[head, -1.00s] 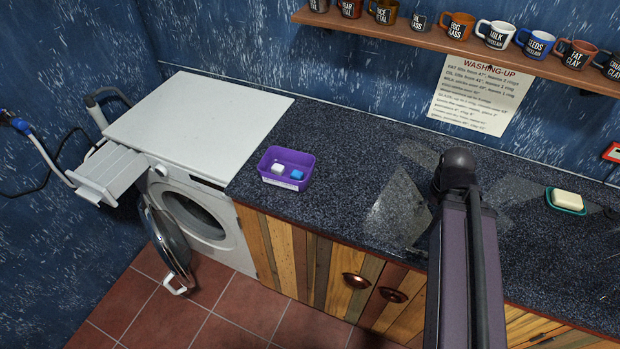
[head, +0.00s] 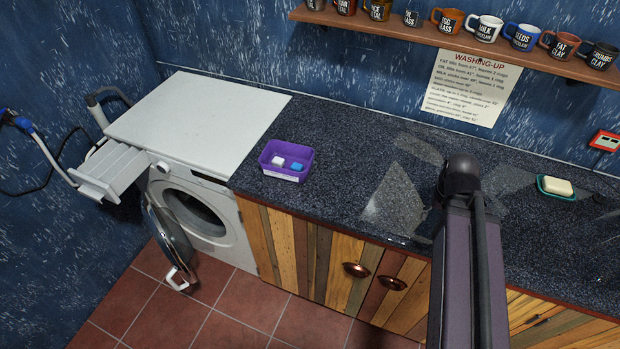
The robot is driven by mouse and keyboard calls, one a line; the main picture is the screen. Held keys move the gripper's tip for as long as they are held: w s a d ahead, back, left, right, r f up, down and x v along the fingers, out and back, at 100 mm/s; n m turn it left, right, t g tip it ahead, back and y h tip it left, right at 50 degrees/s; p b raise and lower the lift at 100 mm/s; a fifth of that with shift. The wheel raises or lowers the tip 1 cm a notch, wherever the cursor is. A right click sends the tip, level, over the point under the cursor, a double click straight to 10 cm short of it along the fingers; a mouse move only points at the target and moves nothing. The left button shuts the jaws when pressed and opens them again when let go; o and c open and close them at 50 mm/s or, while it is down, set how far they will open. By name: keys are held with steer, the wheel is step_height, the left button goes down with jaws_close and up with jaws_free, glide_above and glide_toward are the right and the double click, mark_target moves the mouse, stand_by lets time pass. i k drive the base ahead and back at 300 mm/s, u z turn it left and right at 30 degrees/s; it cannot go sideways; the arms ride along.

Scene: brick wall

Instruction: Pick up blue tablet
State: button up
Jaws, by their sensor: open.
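The blue tablet (head: 297,167) is a small blue block lying inside a purple tub (head: 302,155) on the dark countertop. A white tablet (head: 278,161) lies to its left in the same tub. The tub stands near the front edge of the counter, just right of the washing machine. My arm shows at the right of the head view, well to the right of the tub. My gripper is not visible in this view.
A white washing machine (head: 200,112) has its round door (head: 170,240) and detergent drawer (head: 110,172) open. A soap bar (head: 557,186) lies in a teal dish at right. A shelf (head: 410,30) of mugs hangs above. The speckled counter between tub and arm is clear.

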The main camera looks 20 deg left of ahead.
mark_target(296, 167)
steer(key=k, duration=0.8)
steer(key=u, duration=1.1)
steer(key=i, duration=0.5)
steer(key=z, duration=0.3)
